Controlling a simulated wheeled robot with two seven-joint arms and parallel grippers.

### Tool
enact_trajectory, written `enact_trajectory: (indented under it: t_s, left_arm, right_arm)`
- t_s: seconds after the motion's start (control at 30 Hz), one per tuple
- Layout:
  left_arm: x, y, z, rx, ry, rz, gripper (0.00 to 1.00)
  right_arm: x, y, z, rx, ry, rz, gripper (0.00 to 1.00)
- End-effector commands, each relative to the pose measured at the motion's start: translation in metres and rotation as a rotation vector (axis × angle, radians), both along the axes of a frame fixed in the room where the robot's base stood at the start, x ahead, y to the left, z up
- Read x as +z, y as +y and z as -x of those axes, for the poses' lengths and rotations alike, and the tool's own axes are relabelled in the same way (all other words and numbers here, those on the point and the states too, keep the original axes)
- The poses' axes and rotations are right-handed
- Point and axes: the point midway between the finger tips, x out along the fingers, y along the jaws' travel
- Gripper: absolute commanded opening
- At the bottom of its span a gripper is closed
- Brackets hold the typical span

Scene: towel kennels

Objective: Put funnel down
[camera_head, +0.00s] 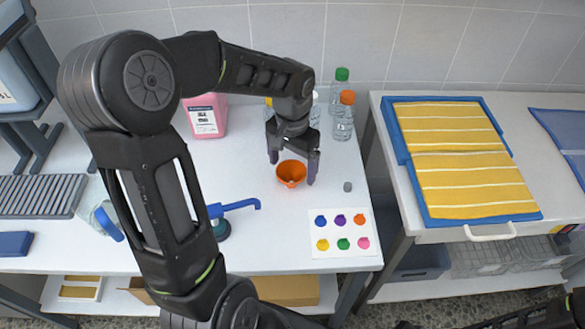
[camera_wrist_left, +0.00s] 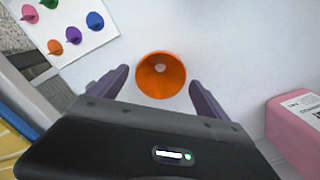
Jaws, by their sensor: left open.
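An orange funnel (camera_head: 291,173) is on the white table, its wide mouth facing up. I cannot tell how much of the funnel's lower part is hidden. My right gripper is not clearly seen.
Clear bottles (camera_head: 343,118) and a pink container (camera_head: 205,116) stand behind. A blue-handled pump (camera_head: 235,207) stands left. A yellow towel (camera_head: 460,158) lies on the right counter.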

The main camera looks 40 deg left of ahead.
Motion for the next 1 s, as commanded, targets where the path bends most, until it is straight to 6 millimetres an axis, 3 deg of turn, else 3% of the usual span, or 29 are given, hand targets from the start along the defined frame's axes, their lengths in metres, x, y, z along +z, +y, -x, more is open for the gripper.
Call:
enact_trajectory:
  t_s: [0.3,0.5,1.0]
  left_arm:
    - [0.067,0.0,-0.001,-0.001,-0.006,-0.001,0.88]
    - [0.095,0.0,-0.001,-0.002,-0.004,-0.001,0.88]
    - [0.1,0.0,0.0,-0.002,-0.001,0.0,0.88]
  right_arm:
    - [0.001,0.0,0.0,0.0,0.0,0.0,0.0]
    - [0.001,0.0,0.0,0.0,0.0,0.0,0.0]
    - [0.001,0.0,0.0,0.0,0.0,0.0,0.0]
